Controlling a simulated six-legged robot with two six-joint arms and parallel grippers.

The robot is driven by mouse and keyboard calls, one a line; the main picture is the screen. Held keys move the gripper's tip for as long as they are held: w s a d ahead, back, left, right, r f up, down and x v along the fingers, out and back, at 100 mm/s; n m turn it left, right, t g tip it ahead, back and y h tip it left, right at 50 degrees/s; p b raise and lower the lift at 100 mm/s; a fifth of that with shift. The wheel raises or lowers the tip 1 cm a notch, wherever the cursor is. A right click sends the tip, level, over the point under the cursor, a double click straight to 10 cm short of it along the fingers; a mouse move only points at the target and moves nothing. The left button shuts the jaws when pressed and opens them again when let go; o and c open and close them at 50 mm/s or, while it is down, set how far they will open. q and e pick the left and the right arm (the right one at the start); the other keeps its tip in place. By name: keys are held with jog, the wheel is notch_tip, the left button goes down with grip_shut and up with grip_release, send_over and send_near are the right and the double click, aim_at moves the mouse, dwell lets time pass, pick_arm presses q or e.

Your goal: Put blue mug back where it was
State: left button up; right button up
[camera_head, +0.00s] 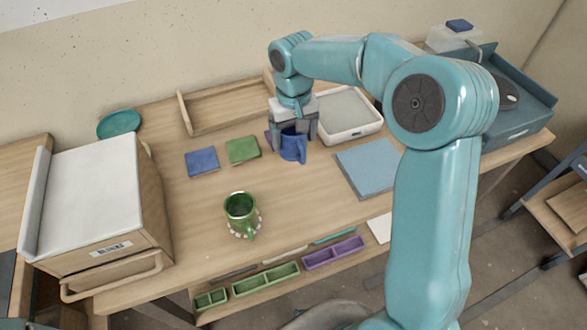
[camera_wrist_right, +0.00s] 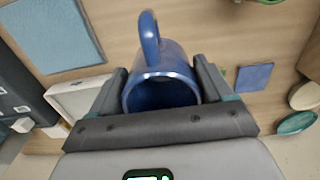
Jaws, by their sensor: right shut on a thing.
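The blue mug (camera_head: 293,149) is upright between the fingers of my right gripper (camera_head: 292,128), with its handle toward the front right. It also fills the middle of the right wrist view (camera_wrist_right: 160,84), with a finger pressed on each side. I cannot tell whether its base touches the table. A purple square (camera_head: 268,138) is mostly hidden behind the mug and gripper. A blue square (camera_head: 201,162) and a green square (camera_head: 242,150) lie bare to the left. A green mug (camera_head: 240,208) stands on a pale beaded coaster (camera_head: 232,230) nearer the front. My left gripper is out of view.
A white-lined tray (camera_head: 350,132) is close on the right of the mug, with a light-blue mat (camera_head: 366,165) in front. A wooden tray (camera_head: 225,108) lies behind. A white-topped box (camera_head: 90,200) stands at left. The table between the squares and green mug is clear.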

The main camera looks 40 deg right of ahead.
aim_at(294, 154)
jog(key=f, duration=0.6)
jog(key=shift+s, duration=0.2)
notch_tip(294, 154, down, 5)
jog(key=shift+w+f, duration=0.1)
jog(key=shift+f, duration=0.1)
jog(key=o, duration=1.3)
jog(key=shift+r, duration=0.25)
notch_tip(294, 154, up, 12)
jog(key=shift+f, duration=0.1)
